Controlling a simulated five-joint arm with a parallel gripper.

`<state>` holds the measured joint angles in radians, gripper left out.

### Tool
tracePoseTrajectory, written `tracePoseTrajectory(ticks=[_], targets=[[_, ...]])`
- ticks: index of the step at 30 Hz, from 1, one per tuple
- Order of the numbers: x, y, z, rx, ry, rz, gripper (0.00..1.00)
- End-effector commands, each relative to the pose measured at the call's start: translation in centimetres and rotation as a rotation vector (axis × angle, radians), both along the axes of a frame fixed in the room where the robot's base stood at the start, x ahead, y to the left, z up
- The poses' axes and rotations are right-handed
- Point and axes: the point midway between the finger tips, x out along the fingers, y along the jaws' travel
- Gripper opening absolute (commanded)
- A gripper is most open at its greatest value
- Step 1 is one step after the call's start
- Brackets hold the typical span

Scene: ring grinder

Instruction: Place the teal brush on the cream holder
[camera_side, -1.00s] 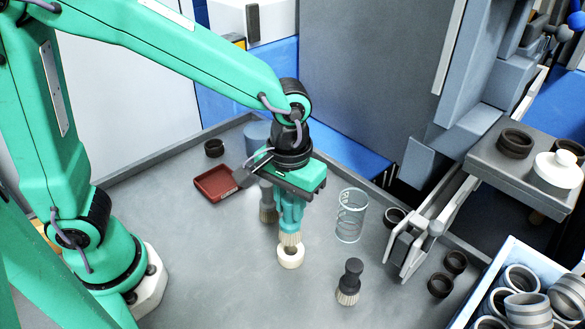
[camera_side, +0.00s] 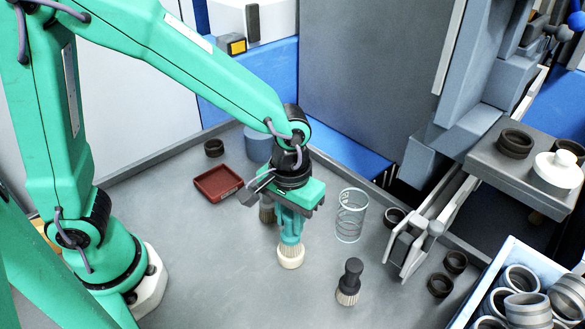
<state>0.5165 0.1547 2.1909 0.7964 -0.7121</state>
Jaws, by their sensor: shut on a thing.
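The teal brush (camera_side: 291,227) is upright, with pale bristles pointing down. The cream holder (camera_side: 291,258) is a small ring-like piece on the grey table. The bristle end is at the holder's top and hides its opening; I cannot tell how deep the bristles sit. My gripper (camera_side: 291,210) points down and is shut on the upper part of the teal brush, directly above the holder.
A dark brush (camera_side: 349,280) stands to the front right, and another brush (camera_side: 267,212) stands just behind my gripper. A clear glass (camera_side: 351,216) is to the right. A red tray (camera_side: 218,183) lies behind left. The table's front left is clear.

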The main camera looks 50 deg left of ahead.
Motion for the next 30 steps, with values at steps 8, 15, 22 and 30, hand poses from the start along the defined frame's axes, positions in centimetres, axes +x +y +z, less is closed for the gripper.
tracePoseTrajectory(ticks=[8,15,22,30], targets=[[0.0,0.0,-0.3,0.000,0.000,0.000,0.46],[0.0,0.0,-0.3,0.000,0.000,0.000,0.46],[0.0,0.0,0.3,-0.001,-0.001,0.000,0.46],[0.1,0.0,3.2,-0.002,-0.005,0.000,0.46]])
